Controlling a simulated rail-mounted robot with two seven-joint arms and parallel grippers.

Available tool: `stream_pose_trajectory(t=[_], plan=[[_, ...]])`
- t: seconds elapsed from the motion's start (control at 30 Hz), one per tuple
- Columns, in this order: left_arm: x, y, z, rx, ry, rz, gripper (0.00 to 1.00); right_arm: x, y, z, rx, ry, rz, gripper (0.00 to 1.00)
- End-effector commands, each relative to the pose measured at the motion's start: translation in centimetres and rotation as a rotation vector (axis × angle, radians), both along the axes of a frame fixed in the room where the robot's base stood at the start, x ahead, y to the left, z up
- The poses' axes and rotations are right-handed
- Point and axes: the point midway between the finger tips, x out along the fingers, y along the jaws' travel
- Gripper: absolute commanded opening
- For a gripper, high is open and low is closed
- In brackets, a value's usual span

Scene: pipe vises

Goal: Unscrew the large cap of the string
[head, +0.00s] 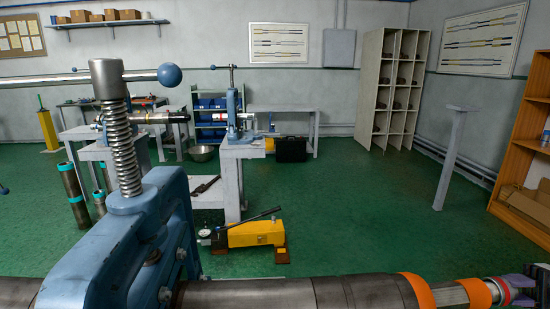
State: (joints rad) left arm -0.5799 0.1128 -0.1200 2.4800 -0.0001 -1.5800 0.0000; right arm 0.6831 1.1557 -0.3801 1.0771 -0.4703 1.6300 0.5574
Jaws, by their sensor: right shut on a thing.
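The string (345,293) is a thick dark grey pipe lying across the bottom of the head view. It has two orange bands (418,291) and a narrower grey section towards its right end. A large blue vise (150,240) with a spring-loaded screw stands around the string at the left. My right gripper (519,289) has purple fingers and is at the string's right end, by the lower right corner. It is shut on the end piece with a red ring (499,290), which looks like the large cap. The fingers partly hide this piece. My left gripper is not in view.
A yellow hand pump (255,233) lies on the green floor beyond the string. Workbenches with a second blue vise (236,118) stand behind it. A grey post (452,158) and an orange shelf (528,165) stand at the right. The middle-right floor is clear.

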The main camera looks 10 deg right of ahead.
Motion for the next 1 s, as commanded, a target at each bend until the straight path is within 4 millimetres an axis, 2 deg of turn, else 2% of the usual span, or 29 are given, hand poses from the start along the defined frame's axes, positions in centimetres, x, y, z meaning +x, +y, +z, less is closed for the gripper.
stream_pose_trajectory(t=[0.43, 0.9, 0.93, 1.0], plan=[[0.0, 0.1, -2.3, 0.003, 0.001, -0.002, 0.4, 0.0, 0.1, -0.1, -0.011, -0.192, 0.005, 0.0], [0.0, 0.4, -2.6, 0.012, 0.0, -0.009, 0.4, 0.0, 0.1, 0.2, -0.014, -0.239, 0.005, 0.0], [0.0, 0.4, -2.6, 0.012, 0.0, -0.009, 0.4, 0.0, 0.1, 0.2, -0.013, -0.239, 0.005, 0.25], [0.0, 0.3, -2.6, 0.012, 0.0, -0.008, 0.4, 0.0, 0.1, 0.2, -0.013, -0.239, 0.005, 0.18]])
